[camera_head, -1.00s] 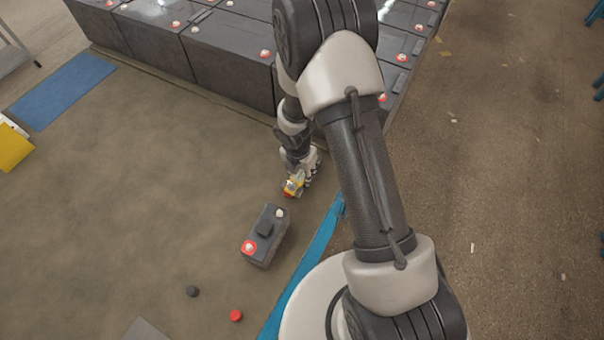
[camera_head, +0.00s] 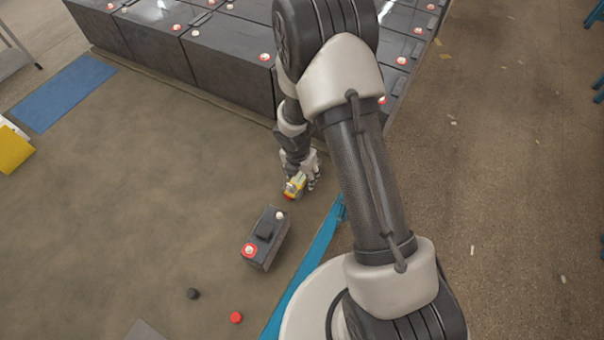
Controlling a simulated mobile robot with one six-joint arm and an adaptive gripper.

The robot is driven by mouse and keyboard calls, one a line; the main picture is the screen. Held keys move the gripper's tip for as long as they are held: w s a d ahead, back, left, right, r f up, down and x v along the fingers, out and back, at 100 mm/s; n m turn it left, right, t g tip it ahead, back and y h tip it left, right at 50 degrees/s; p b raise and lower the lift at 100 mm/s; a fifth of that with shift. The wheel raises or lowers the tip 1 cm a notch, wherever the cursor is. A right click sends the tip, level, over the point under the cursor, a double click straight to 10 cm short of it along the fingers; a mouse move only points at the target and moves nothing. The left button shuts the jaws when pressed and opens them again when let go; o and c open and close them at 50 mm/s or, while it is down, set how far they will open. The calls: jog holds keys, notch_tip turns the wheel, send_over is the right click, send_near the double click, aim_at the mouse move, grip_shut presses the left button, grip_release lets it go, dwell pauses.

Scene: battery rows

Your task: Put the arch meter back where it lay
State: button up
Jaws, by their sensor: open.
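A small yellow piece with a red end (camera_head: 294,187), which looks like the arch meter, is at the fingers of my gripper (camera_head: 303,183). My gripper points down and is open, with fingers seen to the right of the piece. I cannot tell whether they still touch it. The piece looks low, close to the mat, just behind a lone dark battery block (camera_head: 265,240). That block has a red-ringed terminal at its front and a pale terminal at its back.
Rows of dark batteries (camera_head: 230,55) stand at the back. A black cap (camera_head: 193,294) and a red cap (camera_head: 236,317) lie on the mat in front. A blue strip (camera_head: 318,248) runs right of the block. The mat's left middle is clear.

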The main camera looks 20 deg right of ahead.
notch_tip(320, 180, up, 12)
jog(key=s+a+p, duration=0.1)
jog(key=p, duration=0.5)
notch_tip(320, 180, up, 12)
jog(key=f+m+t, duration=0.1)
jog(key=m, duration=0.5)
send_over(299, 179)
jog(key=d, duration=0.2)
jog(key=s+r+m, duration=0.6)
jog(key=r+m, duration=0.1)
jog(key=r, duration=0.4)
jog(key=s+r+m+t, duration=0.1)
jog(key=s+r+m, duration=0.3)
jog(key=s+m, duration=0.3)
jog(key=s+r+m+t+y, duration=0.1)
jog(key=s+r+m, duration=0.4)
jog(key=s+m, duration=0.2)
jog(key=shift+s+a+r, duration=0.25)
jog(key=shift+s+a, duration=0.05)
jog(key=shift+s, duration=0.55)
